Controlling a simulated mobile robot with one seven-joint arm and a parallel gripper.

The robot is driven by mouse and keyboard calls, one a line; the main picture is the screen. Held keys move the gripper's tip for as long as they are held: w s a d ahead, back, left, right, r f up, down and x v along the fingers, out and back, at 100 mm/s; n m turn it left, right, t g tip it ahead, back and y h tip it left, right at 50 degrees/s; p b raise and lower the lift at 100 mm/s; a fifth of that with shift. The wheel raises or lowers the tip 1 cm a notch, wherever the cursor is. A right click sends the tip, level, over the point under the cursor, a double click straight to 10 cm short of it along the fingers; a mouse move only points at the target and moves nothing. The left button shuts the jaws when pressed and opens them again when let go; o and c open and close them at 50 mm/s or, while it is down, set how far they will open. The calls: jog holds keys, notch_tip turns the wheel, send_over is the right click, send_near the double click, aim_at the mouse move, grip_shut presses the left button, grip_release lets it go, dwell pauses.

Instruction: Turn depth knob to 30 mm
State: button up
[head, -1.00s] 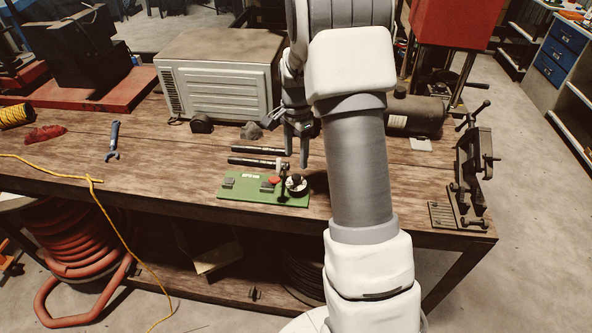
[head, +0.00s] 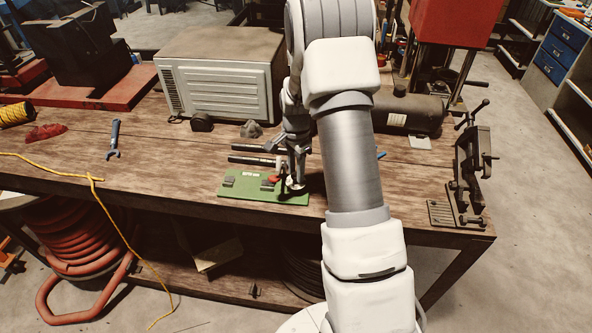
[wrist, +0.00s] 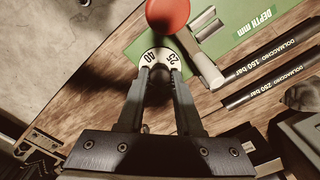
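The depth knob's white dial (wrist: 160,56) shows in the wrist view on a green plate (wrist: 215,38), with the numbers 25 and 40 readable. My gripper (wrist: 159,74) is over the dial, its two fingers apart on either side of a dark knob centre that is mostly in shadow. I cannot tell whether the fingers press on it. The rest of the dial is hidden by the fingers. In the head view my gripper (head: 294,184) is down at the right end of the green plate (head: 238,190) and largely covers the knob.
A red button (wrist: 167,14) is close beside the dial. A grey lever-like bar (wrist: 205,66) lies just right of it. Two black hoses (head: 252,160) lie behind the plate. A vise (head: 470,170) stands at the bench's right end; a wrench (head: 114,140) lies left.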

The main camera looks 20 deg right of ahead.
grip_shut()
jog(key=shift+n, duration=0.3)
jog(key=n+b, duration=0.2)
jog(key=shift+f+n, duration=0.15)
jog(key=shift+n, duration=0.15)
jog(key=n+b, duration=0.2)
jog(key=n, duration=0.2)
jog(key=shift+n, duration=0.3)
jog(key=n+b, duration=0.1)
jog(key=n, duration=0.4)
jog(key=shift+b, duration=0.4)
jog(key=shift+n+b, duration=0.3)
jog(key=shift+n, duration=2.2)
